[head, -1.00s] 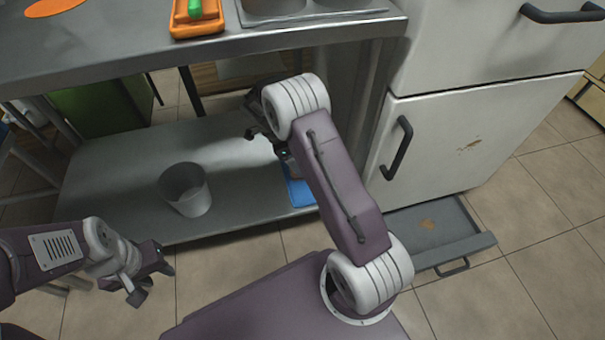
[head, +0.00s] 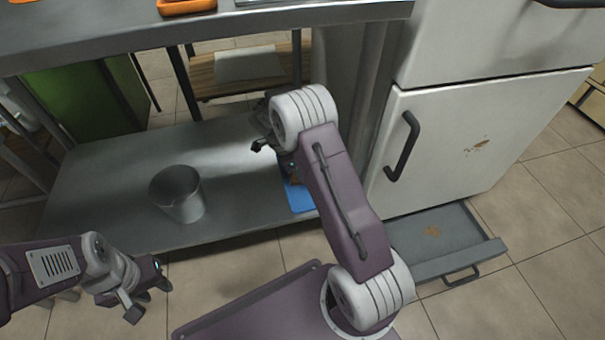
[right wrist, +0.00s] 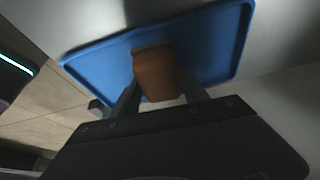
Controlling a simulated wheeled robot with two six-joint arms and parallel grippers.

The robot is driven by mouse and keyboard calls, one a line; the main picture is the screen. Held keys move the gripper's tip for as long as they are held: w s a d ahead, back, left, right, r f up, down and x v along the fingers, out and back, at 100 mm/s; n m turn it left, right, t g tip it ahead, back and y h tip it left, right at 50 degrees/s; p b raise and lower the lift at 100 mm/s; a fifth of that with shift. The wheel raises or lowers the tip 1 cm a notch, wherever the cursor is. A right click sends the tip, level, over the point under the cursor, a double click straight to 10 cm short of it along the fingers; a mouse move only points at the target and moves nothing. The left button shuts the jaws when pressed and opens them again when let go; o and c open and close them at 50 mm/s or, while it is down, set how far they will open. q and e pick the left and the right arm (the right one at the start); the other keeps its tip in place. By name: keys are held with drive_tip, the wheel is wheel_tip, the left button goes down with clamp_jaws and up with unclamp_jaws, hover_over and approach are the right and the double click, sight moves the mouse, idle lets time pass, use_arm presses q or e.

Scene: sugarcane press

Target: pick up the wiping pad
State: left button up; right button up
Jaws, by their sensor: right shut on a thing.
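The wiping pad (right wrist: 154,66) is a small orange-brown block in the right wrist view. My right gripper (right wrist: 157,92) is shut on it, with one finger at each side. Behind the pad is a blue tray (right wrist: 95,62); I cannot tell whether pad and tray still touch. In the head view the blue tray (head: 301,198) lies on the lower steel shelf, partly behind my right arm, which hides most of the pad and the right fingers. My left gripper (head: 150,297) is open and empty at the lower left, in front of the shelf.
A grey metal cup (head: 178,194) stands on the lower shelf (head: 110,190), left of the tray. The steel counter (head: 110,38) overhangs the shelf. A white fridge (head: 475,130) stands at the right, with a low grey drawer (head: 440,243) open below it.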

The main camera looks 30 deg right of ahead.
drive_tip(key=r+p, duration=0.8)
drive_tip(key=shift+a+r, duration=0.15)
drive_tip(key=shift+a, duration=0.05)
drive_tip(key=w+a+p, duration=0.2)
drive_tip(key=a+p, duration=0.1)
drive_tip(key=a, duration=0.6)
drive_tip(key=w+a+f+p, duration=0.1)
drive_tip(key=a+p, duration=0.3)
drive_tip(key=a, duration=0.6)
drive_tip(key=shift+w+f, duration=0.15)
drive_tip(key=shift+w, duration=0.65)
